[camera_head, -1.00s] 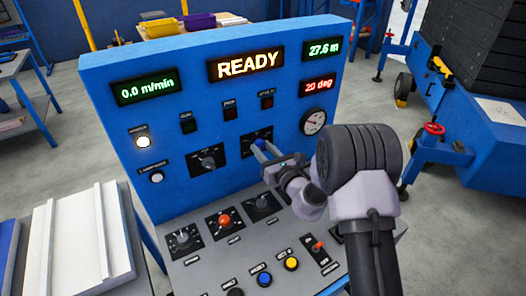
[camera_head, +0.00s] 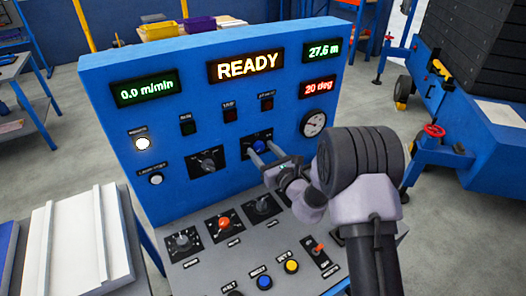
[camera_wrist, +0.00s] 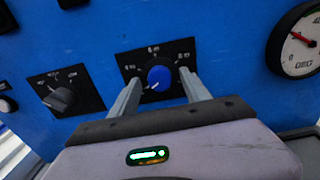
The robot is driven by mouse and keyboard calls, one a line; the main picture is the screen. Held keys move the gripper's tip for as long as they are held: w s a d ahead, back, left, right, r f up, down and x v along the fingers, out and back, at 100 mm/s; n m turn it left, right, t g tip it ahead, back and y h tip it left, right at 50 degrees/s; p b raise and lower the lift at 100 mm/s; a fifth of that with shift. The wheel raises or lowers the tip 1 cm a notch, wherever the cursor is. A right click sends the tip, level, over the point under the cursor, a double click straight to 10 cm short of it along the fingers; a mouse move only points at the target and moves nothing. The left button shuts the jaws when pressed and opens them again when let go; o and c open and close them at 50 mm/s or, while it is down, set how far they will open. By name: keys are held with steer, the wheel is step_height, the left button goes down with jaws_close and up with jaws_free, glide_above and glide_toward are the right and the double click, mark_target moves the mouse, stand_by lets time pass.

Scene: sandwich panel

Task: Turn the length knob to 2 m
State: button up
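The knob with a blue cap (camera_head: 260,146) sits on a black plate on the upright blue panel. In the wrist view the blue knob (camera_wrist: 160,78) has a white pointer line aimed to the lower left. The plate's labels (camera_wrist: 155,50) are too small to read surely. My gripper (camera_head: 263,150) is in front of this knob. In the wrist view my gripper (camera_wrist: 156,83) is open, one finger on each side of the knob, with gaps between fingers and knob.
A black knob (camera_wrist: 60,99) is left of the blue one, and a round gauge (camera_wrist: 296,41) is to the right. Below is a sloped desk with a red knob (camera_head: 223,223) and several buttons. The display (camera_head: 245,67) reads READY.

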steer(key=p+v, duration=0.2)
steer(key=v, duration=1.5)
steer(key=shift+s+d, duration=0.15)
